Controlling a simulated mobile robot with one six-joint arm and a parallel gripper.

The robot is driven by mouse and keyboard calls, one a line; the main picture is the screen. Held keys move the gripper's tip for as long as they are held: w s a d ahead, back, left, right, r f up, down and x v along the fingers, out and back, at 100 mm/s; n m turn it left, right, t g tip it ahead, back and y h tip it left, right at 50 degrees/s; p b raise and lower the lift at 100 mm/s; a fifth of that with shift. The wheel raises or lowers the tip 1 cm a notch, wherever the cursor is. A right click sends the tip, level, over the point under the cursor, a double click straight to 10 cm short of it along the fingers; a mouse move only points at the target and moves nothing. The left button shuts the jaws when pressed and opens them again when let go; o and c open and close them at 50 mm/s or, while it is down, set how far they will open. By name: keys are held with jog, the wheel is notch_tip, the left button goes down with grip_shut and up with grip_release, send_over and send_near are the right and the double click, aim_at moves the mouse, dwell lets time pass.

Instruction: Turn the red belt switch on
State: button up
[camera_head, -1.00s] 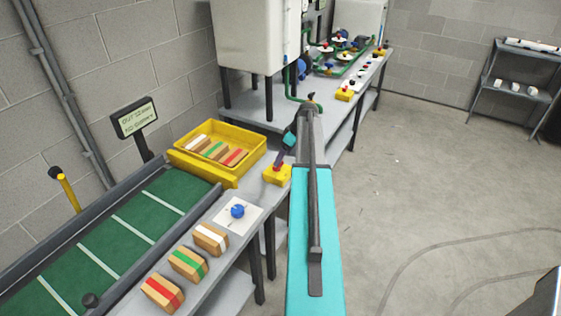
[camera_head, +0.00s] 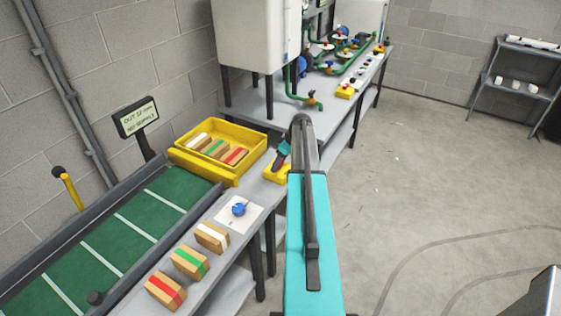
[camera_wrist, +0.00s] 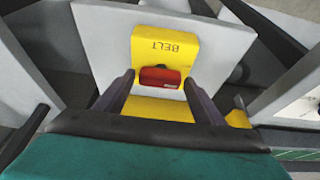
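The yellow belt switch box (camera_head: 275,174) sits on the grey bench beside the yellow crate, partly hidden by my gripper in the head view. In the wrist view the box (camera_wrist: 170,46) bears the word BELT, upside down in the picture. The red switch (camera_wrist: 160,78) is a small rocker on the box. My gripper (camera_wrist: 157,84) is open, with one dark finger on each side of the red switch. I cannot tell whether the fingers touch the box. My gripper (camera_head: 279,163) points down at the box in the head view.
The yellow crate (camera_head: 178,158) holds several striped blocks. A blue knob (camera_head: 239,209) on a white plate and three striped blocks (camera_head: 190,262) lie on the near bench. The green conveyor (camera_head: 125,230) runs at left. Open floor (camera_head: 430,190) lies at right.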

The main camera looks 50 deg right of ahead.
jog(key=c, duration=0.8)
jog(key=shift+f+m+b, duration=0.1)
jog(key=shift+m+b, duration=0.3)
jog(key=shift+b, duration=0.1)
jog(key=shift+a+m+h+b, duration=0.15)
jog(key=shift+m+h+b, duration=0.35)
jog(key=shift+m+b, duration=0.25)
jog(key=m+h+b, duration=0.1)
jog(key=m+b, duration=0.1)
jog(key=m, duration=0.1)
jog(key=shift+a+m, duration=0.1)
jog(key=shift+m, duration=0.25)
jog(key=m+h+b, duration=0.1)
jog(key=m, duration=0.2)
jog(key=m+g+h+b, duration=0.1)
jog(key=m, duration=0.2)
jog(key=shift+w+a, duration=0.15)
jog(key=shift+w+m+g+h+b, duration=0.1)
jog(key=shift+m+g+h+b, duration=0.4)
jog(key=shift+m, duration=0.95)
jog(key=shift+w+m+g+h+b, duration=0.15)
jog(key=shift+m+g+b, duration=0.55)
jog(key=shift+m, duration=0.75)
jog(key=shift+s+a, duration=0.1)
jog(key=shift+s, duration=0.05)
jog(key=o, duration=1.1)
